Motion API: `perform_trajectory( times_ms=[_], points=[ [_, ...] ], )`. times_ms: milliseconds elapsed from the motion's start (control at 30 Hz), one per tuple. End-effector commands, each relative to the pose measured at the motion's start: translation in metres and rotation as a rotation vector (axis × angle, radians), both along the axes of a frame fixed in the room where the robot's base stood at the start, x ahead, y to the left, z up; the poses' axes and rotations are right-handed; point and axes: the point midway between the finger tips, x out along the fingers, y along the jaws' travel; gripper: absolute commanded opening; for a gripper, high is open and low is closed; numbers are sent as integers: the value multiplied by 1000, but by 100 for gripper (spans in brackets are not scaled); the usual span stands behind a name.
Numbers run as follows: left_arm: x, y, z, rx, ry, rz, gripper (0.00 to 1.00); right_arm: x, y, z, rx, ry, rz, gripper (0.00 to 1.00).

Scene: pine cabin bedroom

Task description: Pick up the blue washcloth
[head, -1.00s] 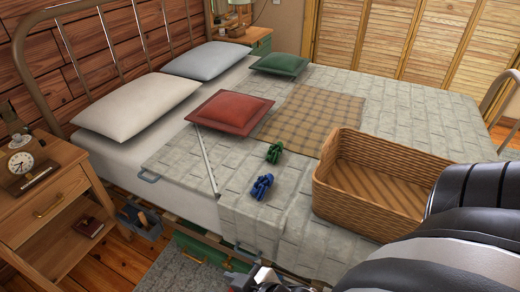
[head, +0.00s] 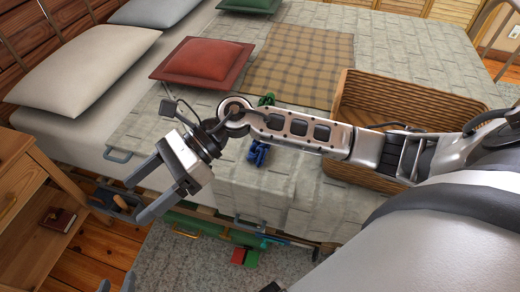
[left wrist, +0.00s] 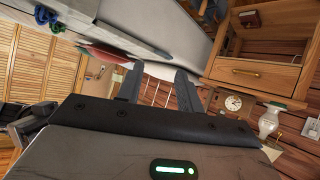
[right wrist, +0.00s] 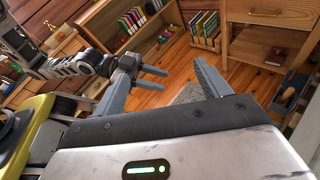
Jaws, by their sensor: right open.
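The blue washcloth (head: 257,152) looks like a small crumpled bundle on the grey quilt near the bed's front edge. My right forearm partly covers it in the head view. It also shows at the top left of the left wrist view (left wrist: 42,14). A similar green bundle (head: 266,99) lies just behind it. My right gripper (head: 146,193) is open and empty, left of the washcloth and beyond the bed's near edge. My left gripper (head: 118,285) barely shows at the bottom edge of the head view; its fingers (left wrist: 158,78) are apart and empty in the left wrist view.
A wicker basket (head: 440,90) stands on the bed at right, behind my right arm. A red cushion (head: 203,62) and plaid blanket (head: 300,62) lie farther back. A wooden nightstand (head: 38,165) stands at left.

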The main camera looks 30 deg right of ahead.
Motion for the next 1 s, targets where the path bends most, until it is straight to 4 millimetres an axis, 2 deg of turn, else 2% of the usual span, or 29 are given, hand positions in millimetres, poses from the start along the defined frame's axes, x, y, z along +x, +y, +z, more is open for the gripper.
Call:
perform_trajectory(
  times_ms=[33, 67, 100, 167, 200, 300, 400, 467, 567, 900, 1000],
  points=[
    [1, -1, -9, -7, -10, 0, 36, 16, -29, -32, -213, -202, 112, 75],
    [1, -1, -10, -10, -15, 1, 36, 25, -49, -45, -335, -300, 179, 75],
    [2, -1, -10, -14, -21, 1, 36, 38, -78, -59, -493, -408, 264, 75],
    [3, -2, -11, -20, -30, 0, 36, 59, -126, -71, -716, -525, 376, 75],
    [3, -2, -11, -23, -35, 1, 36, 73, -157, -72, -851, -577, 438, 75],
    [3, -3, -11, -29, -43, 1, 36, 96, -222, -63, -1111, -632, 553, 75],
    [2, -3, -10, -33, -48, 0, 36, 107, -260, -51, -1260, -636, 615, 75],
    [1, -3, -10, -34, -47, 0, 36, 110, -273, -47, -1308, -633, 634, 75],
    [0, -3, -12, -34, -43, -1, 36, 112, -282, -54, -1336, -627, 649, 75],
    [0, -4, -15, -31, -48, -7, 36, 116, -288, -124, -1332, -626, 648, 75],
    [0, -5, -18, -32, -42, -11, 36, 118, -290, -138, -1333, -628, 646, 75]
  ],
)
